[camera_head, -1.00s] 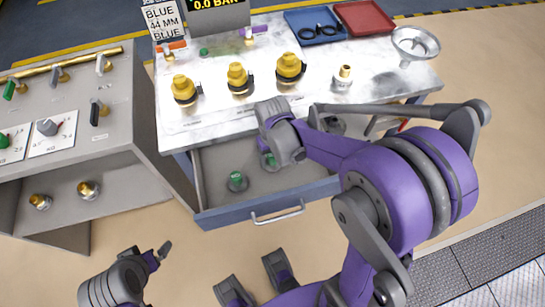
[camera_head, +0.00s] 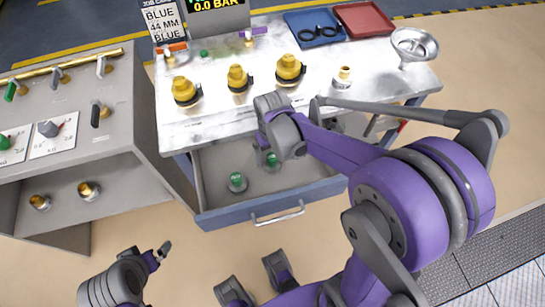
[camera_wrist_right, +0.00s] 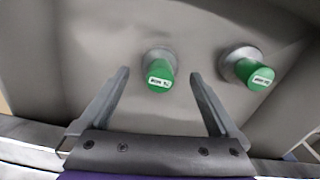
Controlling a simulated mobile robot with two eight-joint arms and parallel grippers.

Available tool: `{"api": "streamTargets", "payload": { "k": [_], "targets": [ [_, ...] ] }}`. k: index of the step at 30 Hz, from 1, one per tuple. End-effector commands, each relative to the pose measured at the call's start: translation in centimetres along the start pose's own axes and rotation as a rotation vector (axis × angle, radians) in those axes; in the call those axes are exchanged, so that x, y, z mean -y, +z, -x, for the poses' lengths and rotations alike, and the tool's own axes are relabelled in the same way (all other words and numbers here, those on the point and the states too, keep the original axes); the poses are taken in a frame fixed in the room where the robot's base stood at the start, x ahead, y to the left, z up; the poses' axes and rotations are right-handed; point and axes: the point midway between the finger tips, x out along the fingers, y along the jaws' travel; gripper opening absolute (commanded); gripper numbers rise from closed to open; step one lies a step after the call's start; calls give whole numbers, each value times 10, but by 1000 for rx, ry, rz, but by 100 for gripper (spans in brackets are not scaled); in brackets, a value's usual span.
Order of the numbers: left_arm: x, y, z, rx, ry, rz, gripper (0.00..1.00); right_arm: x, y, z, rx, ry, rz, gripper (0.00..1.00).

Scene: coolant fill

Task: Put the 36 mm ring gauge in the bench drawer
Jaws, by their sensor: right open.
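Two green-topped metal pieces stand in the open bench drawer (camera_head: 210,165); their small white labels are too small to read. One green-topped piece (camera_wrist_right: 160,74) is between the spread fingers of my right gripper (camera_wrist_right: 160,80), with visible gaps on both sides. The other green-topped piece (camera_wrist_right: 248,70) is outside the fingers, to the right in the wrist view; in the head view (camera_head: 237,180) it is left. My right gripper is open, low over the drawer; its fingertips are largely hidden in the head view. I cannot tell which piece is 36 mm. My left gripper (camera_head: 158,252) is at lower left, away from the drawer.
The bench top (camera_head: 215,125) holds several yellow-capped fittings, a blue tray (camera_head: 297,22) with black rings, a red tray (camera_head: 365,18) and a metal funnel (camera_head: 414,43). A grey cabinet (camera_head: 125,110) with levers stands left. The drawer front (camera_head: 225,219) sticks out over the floor.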

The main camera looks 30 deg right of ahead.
Motion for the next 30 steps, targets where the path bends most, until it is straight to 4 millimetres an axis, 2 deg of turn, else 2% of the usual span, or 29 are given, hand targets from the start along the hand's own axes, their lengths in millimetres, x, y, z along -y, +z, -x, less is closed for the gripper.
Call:
{"api": "streamTargets", "payload": {
  "k": [3, 9, 12, 17, 20, 25, 30],
  "targets": [
    [0, -4, 6, -2, 0, 0, 100, 0, 0, 30, 0, 0, 0, 97],
    [0, -7, 11, -4, 0, 0, 100, 0, 1, 70, 0, 0, 0, 97],
    [0, -8, 13, -5, 0, 0, 100, 0, 0, 84, 0, 0, 0, 97],
    [0, -9, 14, -5, 0, 0, 100, 1, 3, 95, -7, 0, 1, 97],
    [0, -9, 14, -5, 0, 0, 100, 5, 15, 98, -43, 1, 7, 97],
    [0, -9, 14, -5, 0, 0, 100, 18, 56, 99, -183, 1, 29, 97],
    [0, -9, 14, -5, 0, 0, 100, 29, 94, 90, -330, -7, 50, 97]
  ]
}}
